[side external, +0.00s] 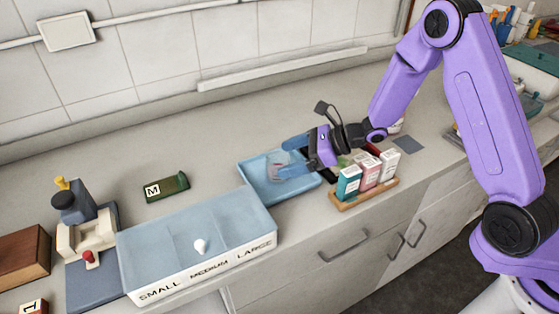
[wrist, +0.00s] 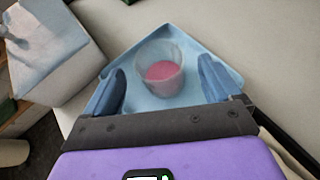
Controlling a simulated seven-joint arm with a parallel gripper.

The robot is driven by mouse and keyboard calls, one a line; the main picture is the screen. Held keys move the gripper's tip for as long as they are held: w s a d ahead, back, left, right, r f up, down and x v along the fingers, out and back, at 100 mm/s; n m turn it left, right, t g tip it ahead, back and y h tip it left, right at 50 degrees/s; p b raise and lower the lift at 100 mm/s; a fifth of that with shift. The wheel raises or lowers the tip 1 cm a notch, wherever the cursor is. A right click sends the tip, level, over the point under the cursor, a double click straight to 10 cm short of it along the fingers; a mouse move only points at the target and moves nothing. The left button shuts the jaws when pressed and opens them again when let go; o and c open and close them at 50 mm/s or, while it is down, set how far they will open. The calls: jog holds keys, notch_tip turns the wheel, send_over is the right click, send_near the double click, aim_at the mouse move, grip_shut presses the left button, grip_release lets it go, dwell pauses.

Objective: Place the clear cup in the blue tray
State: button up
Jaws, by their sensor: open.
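The clear cup (wrist: 159,68) has pink contents at its bottom and stands upright inside the blue tray (wrist: 196,44) in the wrist view. In the side view the cup (side external: 277,165) is seen in the blue tray (side external: 262,196), partly behind my fingers. My gripper (side external: 283,158) reaches in from the right, low over the tray. Its blue fingers are open, one on each side of the cup; in the wrist view there are gaps between the fingers (wrist: 163,88) and the cup.
A sorting bin labelled SMALL, MEDIUM, LARGE (side external: 150,292) sits left of the tray, with a small white object inside. A wooden holder (side external: 366,200) with several small boxes stands close on the right. A green block marked M (side external: 167,187) lies behind the bin. Counter behind the tray is clear.

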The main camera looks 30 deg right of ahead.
jog(key=shift+n+g, duration=0.3)
jog(key=shift+n, duration=0.1)
jog(key=v, duration=0.8)
jog(key=shift+s+a+r, duration=0.2)
jog(key=shift+s+a, duration=0.1)
jog(key=shift+s, duration=0.15)
jog(key=s+a+r+n+g+h, duration=0.25)
jog(key=s+n+g, duration=0.75)
jog(key=s+n, duration=0.5)
jog(key=s+d+r+n+t+h, duration=0.3)
jog(key=s+d+n+h, duration=0.4)
jog(key=s+d+n, duration=0.7)
jog(key=shift+d+n+t, duration=0.4)
jog(key=shift+n+t, duration=0.1)
jog(key=shift+n, duration=3.3)
jog(key=shift+r, duration=0.15)
